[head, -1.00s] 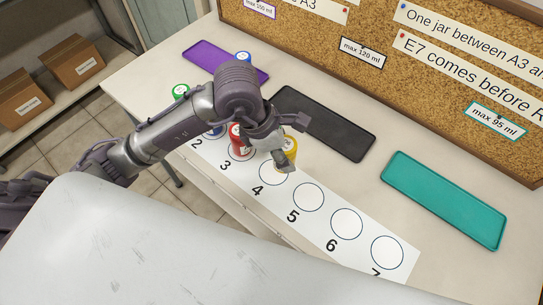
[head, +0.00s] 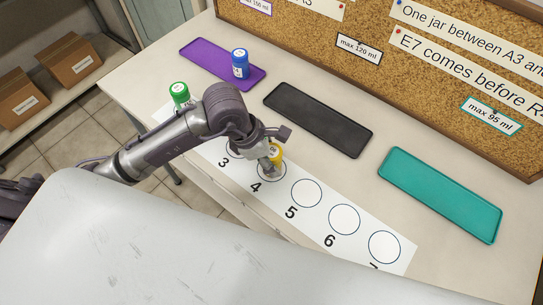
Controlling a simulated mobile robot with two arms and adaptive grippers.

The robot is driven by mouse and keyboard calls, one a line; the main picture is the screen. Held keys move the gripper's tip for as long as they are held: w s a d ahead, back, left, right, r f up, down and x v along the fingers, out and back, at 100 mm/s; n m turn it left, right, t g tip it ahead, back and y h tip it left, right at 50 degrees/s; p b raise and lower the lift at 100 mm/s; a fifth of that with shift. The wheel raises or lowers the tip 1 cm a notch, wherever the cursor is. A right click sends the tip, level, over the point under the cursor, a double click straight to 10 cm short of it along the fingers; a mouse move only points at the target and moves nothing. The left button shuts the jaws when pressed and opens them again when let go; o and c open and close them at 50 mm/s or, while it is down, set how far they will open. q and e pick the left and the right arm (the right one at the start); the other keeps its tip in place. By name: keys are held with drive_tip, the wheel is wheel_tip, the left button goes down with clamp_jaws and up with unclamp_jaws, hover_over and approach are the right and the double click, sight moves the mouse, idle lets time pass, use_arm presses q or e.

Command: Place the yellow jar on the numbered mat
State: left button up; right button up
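The yellow jar (head: 277,153) is at the circle numbered 4 on the white numbered mat (head: 325,216). My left gripper (head: 273,162) reaches over from the left and is around the jar, its fingers hiding part of it. It looks shut on the jar. The jar looks upright; whether its base touches the mat is hard to tell. Circles 5, 6 and 7 are empty. Circle 3 is partly hidden by my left arm, and the 2 end is covered by it. My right gripper is out of view.
A green jar (head: 179,93) stands near the mat's far left end. A blue jar (head: 240,64) stands on the purple tray (head: 205,56). The black tray (head: 318,121) and teal tray (head: 440,194) are empty. A cork board (head: 300,40) with notes stands behind.

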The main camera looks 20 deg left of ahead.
use_arm(q)
drive_tip(key=shift+o, duration=1.4)
drive_tip(key=shift+r, duration=0.1)
drive_tip(key=shift+r, duration=0.25)
drive_tip(key=v, duration=1.1)
drive_tip(key=shift+r, duration=0.35)
drive_tip(key=shift+a, duration=0.15)
